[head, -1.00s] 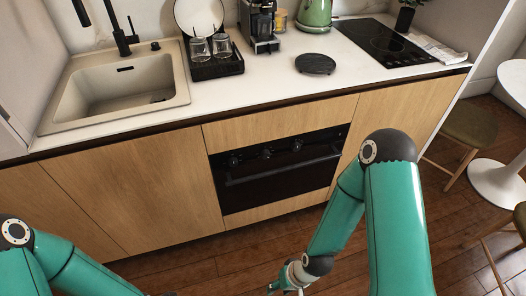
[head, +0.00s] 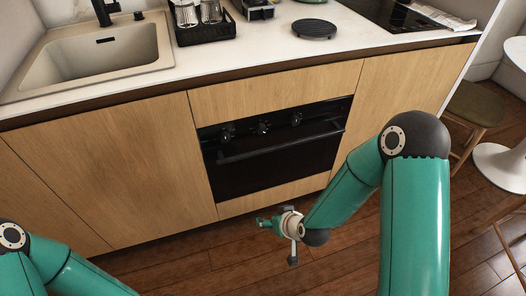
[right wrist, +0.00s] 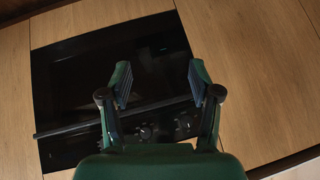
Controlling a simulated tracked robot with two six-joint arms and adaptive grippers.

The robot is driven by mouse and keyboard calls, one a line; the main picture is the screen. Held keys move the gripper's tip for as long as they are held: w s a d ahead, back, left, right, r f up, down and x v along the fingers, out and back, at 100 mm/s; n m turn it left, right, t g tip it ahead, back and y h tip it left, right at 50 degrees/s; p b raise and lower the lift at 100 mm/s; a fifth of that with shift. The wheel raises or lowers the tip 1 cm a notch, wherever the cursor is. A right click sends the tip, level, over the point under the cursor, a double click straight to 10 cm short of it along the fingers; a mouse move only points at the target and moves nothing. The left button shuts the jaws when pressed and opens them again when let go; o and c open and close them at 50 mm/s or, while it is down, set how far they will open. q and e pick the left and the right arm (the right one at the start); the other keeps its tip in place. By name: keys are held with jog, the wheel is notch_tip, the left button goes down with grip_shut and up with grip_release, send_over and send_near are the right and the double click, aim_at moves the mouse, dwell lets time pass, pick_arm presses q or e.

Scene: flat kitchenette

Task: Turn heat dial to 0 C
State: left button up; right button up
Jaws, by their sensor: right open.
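A black built-in oven (head: 270,165) has several small dark dials along its top strip: a left dial (head: 227,135), a middle dial (head: 263,127) and a right dial (head: 296,119). Their markings are too small to read, so I cannot tell which is the heat dial or its setting. My right gripper (head: 277,238) is low in front of the oven, below the dials and apart from them. In the right wrist view the right gripper (right wrist: 160,84) is open and empty, and dials (right wrist: 146,132) show upside down between its fingers. My left gripper is out of view.
A long oven handle (head: 280,143) runs just below the dials. Wooden cabinet fronts (head: 130,170) flank the oven, under a white counter (head: 270,52). A stool (head: 474,103) and a white table base (head: 498,165) stand at the right. The floor before the oven is clear.

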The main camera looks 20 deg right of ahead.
jog(key=w+d+n+t+h+b, duration=0.1)
jog(key=w+d+t+b, duration=0.3)
jog(key=w+b, duration=0.55)
jog(key=t+h+b, duration=0.2)
jog(key=t+b, duration=0.5)
jog(key=b, duration=0.3)
send_near(262, 131)
pick_arm(q)
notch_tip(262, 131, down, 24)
jog(key=b, duration=0.1)
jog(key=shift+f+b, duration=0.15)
jog(key=shift+b, duration=0.2)
pick_arm(e)
jog(key=shift+n, duration=0.3)
jog(key=w, duration=0.9)
jog(key=shift+r, duration=0.25)
jog(key=c, duration=1.1)
